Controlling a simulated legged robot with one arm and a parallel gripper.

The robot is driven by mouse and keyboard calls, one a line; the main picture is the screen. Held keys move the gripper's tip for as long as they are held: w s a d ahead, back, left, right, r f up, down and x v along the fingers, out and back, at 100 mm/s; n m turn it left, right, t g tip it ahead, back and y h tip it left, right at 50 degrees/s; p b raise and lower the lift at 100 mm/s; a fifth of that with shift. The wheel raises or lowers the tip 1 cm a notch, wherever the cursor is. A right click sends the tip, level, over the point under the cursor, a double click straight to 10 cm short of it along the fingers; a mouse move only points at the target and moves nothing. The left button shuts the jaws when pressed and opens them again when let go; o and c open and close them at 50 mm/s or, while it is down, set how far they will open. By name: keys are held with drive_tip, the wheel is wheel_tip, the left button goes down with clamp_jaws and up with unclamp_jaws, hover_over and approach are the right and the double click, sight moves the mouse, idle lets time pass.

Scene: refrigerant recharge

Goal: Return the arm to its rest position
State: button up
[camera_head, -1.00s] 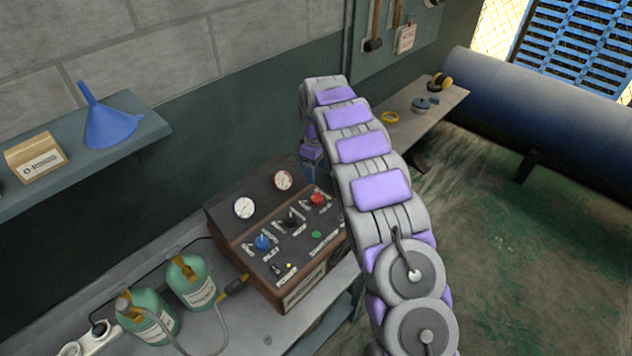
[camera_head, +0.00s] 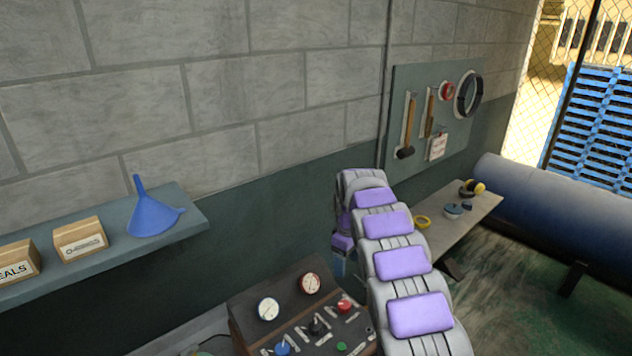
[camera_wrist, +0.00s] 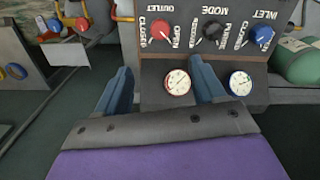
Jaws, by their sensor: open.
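My arm, grey with purple pads, arches up from the bottom right of the head view and bends down at its far end. My gripper (camera_wrist: 162,90) shows in the wrist view as two blue fingers set well apart, with nothing held between them. The fingers point toward the control panel (camera_wrist: 152,58), which appears upside down there with a red outlet knob, a black mode knob, a blue inlet knob and two gauges. In the head view the panel (camera_head: 290,325) stands below and left of the arm's end. The fingertips are mostly hidden in the head view.
A wall shelf (camera_head: 195,222) at left holds a blue funnel (camera_head: 153,213) and boxes (camera_head: 80,240). A side bench (camera_head: 470,225) with small items and a large blue tank (camera_head: 530,190) stand at right. A green bottle (camera_wrist: 297,60) is beside the panel in the wrist view.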

drive_tip(key=s+d+r+m+b, duration=0.1)
drive_tip(key=s+r+m+b, duration=0.2)
drive_tip(key=s, duration=0.9)
drive_tip(key=s+d+r+m+b, duration=0.1)
drive_tip(key=s+r+m+b, duration=0.3)
drive_tip(key=s, duration=0.9)
drive_tip(key=s+a+f+m+g, duration=0.1)
drive_tip(key=s+f, duration=0.2)
drive_tip(key=s, duration=1)
drive_tip(key=s+f+m+b, duration=0.1)
drive_tip(key=s+f, duration=0.3)
drive_tip(key=s, duration=1)
drive_tip(key=shift+s+a+m+g, duration=0.2)
drive_tip(key=shift+a+m+g, duration=0.1)
drive_tip(key=shift+a+g, duration=0.1)
